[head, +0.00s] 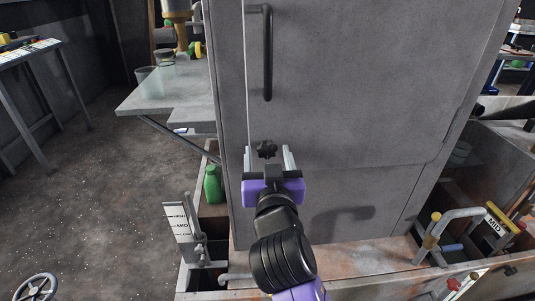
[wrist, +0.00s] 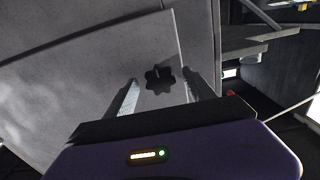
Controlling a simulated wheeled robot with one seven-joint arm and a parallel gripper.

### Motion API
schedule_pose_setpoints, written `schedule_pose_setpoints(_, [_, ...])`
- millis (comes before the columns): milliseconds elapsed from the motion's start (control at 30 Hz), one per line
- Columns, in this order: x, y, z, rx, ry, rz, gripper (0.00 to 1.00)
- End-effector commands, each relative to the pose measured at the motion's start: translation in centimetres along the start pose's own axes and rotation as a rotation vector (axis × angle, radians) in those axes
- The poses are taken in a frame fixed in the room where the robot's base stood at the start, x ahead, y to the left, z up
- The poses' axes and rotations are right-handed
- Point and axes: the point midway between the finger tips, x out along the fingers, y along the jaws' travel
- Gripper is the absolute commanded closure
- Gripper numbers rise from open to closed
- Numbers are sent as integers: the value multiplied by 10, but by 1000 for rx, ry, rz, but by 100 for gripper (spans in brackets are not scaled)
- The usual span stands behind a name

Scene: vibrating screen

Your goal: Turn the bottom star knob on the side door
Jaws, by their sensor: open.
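The black star knob (head: 267,149) sits low on the grey side door (head: 350,90), near its left edge and below the long dark handle. It also shows in the wrist view (wrist: 159,79), whole and unobstructed. My gripper (head: 268,158) is open, with one finger on each side of the knob in the head view. In the wrist view the fingers (wrist: 158,88) stand left and right of the knob with a gap on both sides. I cannot tell how deep the knob lies between the fingertips.
A dark vertical bar handle (head: 267,55) is above the knob. A green bottle (head: 212,184) stands left of the door's lower corner. A grey side table (head: 175,95) juts out at left. A lever with a marked plate (head: 182,228) is at lower left. Open floor lies left.

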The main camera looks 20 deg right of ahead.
Motion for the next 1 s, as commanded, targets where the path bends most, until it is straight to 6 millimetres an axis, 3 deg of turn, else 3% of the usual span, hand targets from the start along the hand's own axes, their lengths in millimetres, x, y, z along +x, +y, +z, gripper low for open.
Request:
schedule_pose_setpoints(433, [-65, -1, 1, 0, -1, -2, 37])
schedule_pose_setpoints(1000, [-73, 0, 1, 0, -1, 0, 37])
